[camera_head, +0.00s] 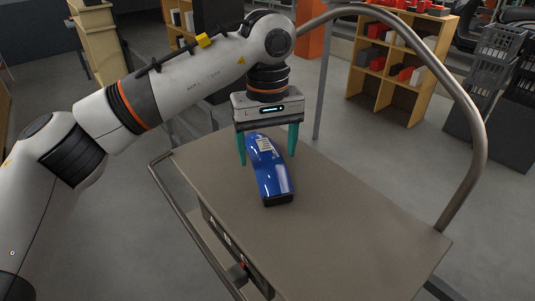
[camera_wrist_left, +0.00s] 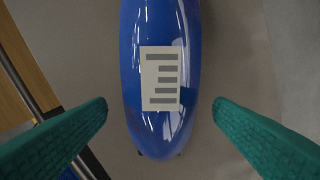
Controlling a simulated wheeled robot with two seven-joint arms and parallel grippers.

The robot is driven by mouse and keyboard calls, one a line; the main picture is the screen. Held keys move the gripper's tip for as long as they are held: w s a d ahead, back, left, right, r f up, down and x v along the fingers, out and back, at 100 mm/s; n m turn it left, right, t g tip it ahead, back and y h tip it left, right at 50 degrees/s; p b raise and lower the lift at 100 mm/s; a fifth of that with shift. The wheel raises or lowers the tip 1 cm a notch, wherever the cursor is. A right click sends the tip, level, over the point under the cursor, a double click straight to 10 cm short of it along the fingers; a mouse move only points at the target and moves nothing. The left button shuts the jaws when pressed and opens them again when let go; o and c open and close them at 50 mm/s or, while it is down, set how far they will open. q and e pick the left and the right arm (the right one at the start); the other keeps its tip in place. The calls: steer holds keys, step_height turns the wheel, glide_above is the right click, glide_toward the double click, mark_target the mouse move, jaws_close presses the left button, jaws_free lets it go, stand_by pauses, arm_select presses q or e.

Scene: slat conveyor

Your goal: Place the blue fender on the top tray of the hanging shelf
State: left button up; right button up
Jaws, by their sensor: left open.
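The blue fender (camera_head: 272,178) is glossy and elongated, with a pale label near its far end. It lies on the grey-brown top of a cart (camera_head: 350,225). My left gripper (camera_head: 268,160) is open above the fender's far end, with one green finger on each side. In the left wrist view the fender (camera_wrist_left: 160,118) lies between the two apart fingers (camera_wrist_left: 160,115), with a gap on both sides. I cannot tell how high the fingertips are above the cart top. My right gripper is not in view. No hanging shelf can be made out for certain.
A curved metal handle (camera_head: 470,110) arches over the cart's far and right side. Wooden shelving (camera_head: 395,85) with red and grey boxes stands behind, with grey crates (camera_head: 500,55) to its right. The cart top right of the fender is clear.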

mark_target(268, 155)
arm_select(q)
step_height(268, 155, up, 10)
steer(key=shift+r+b, duration=0.15)
steer(key=shift+b, duration=0.3)
